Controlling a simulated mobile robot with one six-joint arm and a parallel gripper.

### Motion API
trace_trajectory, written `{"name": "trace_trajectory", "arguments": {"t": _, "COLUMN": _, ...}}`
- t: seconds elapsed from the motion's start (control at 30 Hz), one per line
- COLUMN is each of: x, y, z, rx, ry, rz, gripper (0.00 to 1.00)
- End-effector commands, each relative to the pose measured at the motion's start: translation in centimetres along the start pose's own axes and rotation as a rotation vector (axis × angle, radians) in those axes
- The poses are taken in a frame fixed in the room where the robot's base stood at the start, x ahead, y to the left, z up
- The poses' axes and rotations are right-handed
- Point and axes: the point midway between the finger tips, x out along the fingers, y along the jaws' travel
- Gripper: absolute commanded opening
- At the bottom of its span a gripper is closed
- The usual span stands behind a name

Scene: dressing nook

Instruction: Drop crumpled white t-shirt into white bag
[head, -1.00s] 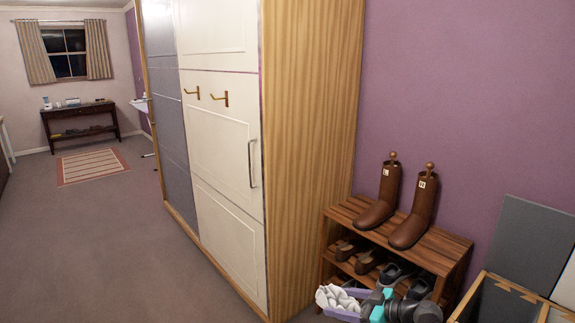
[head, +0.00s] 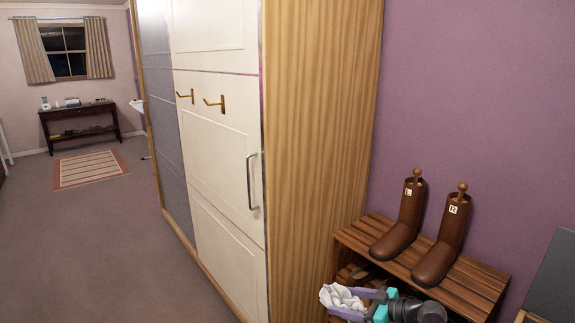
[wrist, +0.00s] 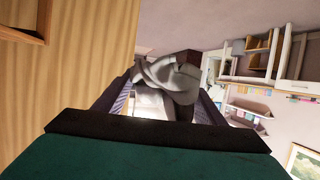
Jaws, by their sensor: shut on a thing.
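A crumpled white t-shirt (head: 342,297) is held in my gripper (head: 345,301) at the bottom of the head view, in front of the shoe rack. The wrist view also shows the crumpled cloth (wrist: 168,78), looking grey in shade, between the two fingers. My gripper is shut on it, and the cloth bulges out past the fingertips. I cannot make out a white bag in either view.
A wooden shoe rack (head: 480,283) with brown boots (head: 400,226) on top stands close behind my gripper. A tall wardrobe (head: 222,150) with hooks and a handle is to the left. Open carpet (head: 110,235) lies left of it, with a striped rug (head: 90,169) and a dark console table (head: 80,116) far off.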

Motion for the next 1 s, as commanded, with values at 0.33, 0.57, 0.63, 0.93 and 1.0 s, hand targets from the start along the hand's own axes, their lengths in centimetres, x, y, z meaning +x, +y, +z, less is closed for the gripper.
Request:
{"name": "trace_trajectory", "arguments": {"t": 0.33, "x": -0.1, "y": 0.1, "z": 0.0, "rx": 0.0, "ry": 0.001, "rz": 0.001, "gripper": 0.38}}
{"name": "trace_trajectory", "arguments": {"t": 0.57, "x": 0.0, "y": 0.1, "z": 0.0, "rx": 0.001, "ry": 0.001, "rz": 0.003, "gripper": 0.38}}
{"name": "trace_trajectory", "arguments": {"t": 0.63, "x": 0.0, "y": 0.3, "z": 0.2, "rx": 0.005, "ry": 0.001, "rz": 0.013, "gripper": 0.38}}
{"name": "trace_trajectory", "arguments": {"t": 0.93, "x": -0.6, "y": 5.1, "z": 2.3, "rx": 0.069, "ry": 0.001, "rz": 0.195, "gripper": 0.38}}
{"name": "trace_trajectory", "arguments": {"t": 1.0, "x": -1.1, "y": 6.8, "z": 2.8, "rx": 0.094, "ry": 0.001, "rz": 0.265, "gripper": 0.38}}
